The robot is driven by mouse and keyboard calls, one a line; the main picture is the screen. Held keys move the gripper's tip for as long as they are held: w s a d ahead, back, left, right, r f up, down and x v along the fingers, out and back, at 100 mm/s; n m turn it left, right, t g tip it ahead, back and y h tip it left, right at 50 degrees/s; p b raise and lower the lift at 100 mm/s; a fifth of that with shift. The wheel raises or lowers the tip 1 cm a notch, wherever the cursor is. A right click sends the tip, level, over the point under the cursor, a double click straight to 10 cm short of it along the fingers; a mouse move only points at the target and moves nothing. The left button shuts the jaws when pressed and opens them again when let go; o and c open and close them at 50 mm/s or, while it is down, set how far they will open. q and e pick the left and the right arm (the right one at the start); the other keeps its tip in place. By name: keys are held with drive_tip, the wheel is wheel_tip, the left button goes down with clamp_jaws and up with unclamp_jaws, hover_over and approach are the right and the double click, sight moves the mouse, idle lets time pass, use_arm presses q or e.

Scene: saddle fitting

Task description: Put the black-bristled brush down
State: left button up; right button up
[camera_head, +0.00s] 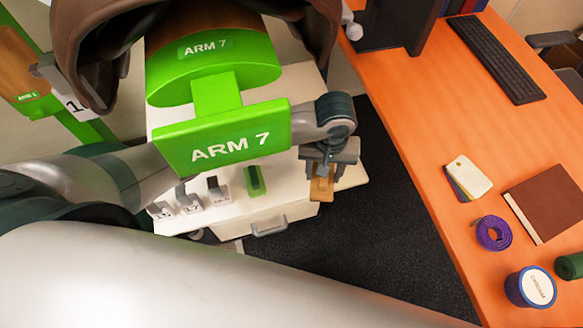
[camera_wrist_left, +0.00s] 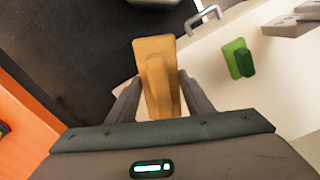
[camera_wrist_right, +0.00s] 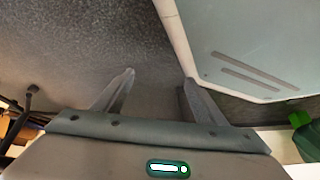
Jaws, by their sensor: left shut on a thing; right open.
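My left gripper (camera_head: 325,162) is shut on a wooden-backed brush (camera_head: 321,190) at the right end of the white cabinet top (camera_head: 345,178). In the left wrist view the tan brush (camera_wrist_left: 153,48) sits between the two fingers, gripped by its raised handle. Its bristles are hidden beneath, so I cannot tell their colour. I cannot tell whether it touches the top. A green block with a darker green grip (camera_head: 255,182) lies to its left, apart from it. My right gripper (camera_wrist_right: 158,82) is open and empty over dark floor in the right wrist view.
Several grey-and-white pieces (camera_head: 190,200) stand left of the green block. A green ARM 7 stand (camera_head: 225,140) and brown saddle (camera_head: 95,45) rise close by. The orange desk (camera_head: 420,130) holds a keyboard (camera_head: 495,58), book (camera_head: 548,200), purple roll (camera_head: 493,233) and tin (camera_head: 530,288).

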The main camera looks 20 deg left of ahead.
use_arm(q)
drive_tip(key=w+a+f, duration=0.1)
drive_tip(key=a+f, duration=0.1)
drive_tip(key=a, duration=0.1)
drive_tip(key=w+a+f, duration=0.1)
drive_tip(key=a, duration=0.2)
drive_tip(key=w+a+f+p, duration=0.1)
drive_tip(key=w+a+f, duration=0.1)
drive_tip(key=a, duration=0.1)
drive_tip(key=shift+a+f, duration=0.1)
drive_tip(key=shift+f, duration=0.25)
drive_tip(key=shift+w+a+f, duration=0.2)
drive_tip(key=shift+a+f, duration=0.15)
drive_tip(key=shift+a, duration=0.05)
use_arm(e)
drive_tip(key=s, duration=0.1)
drive_tip(key=s+d, duration=0.1)
drive_tip(key=s+f+g, duration=0.1)
drive_tip(key=shift+s+d, duration=0.2)
drive_tip(key=shift+d, duration=0.05)
drive_tip(key=shift+w, duration=0.1)
drive_tip(key=shift+w, duration=0.1)
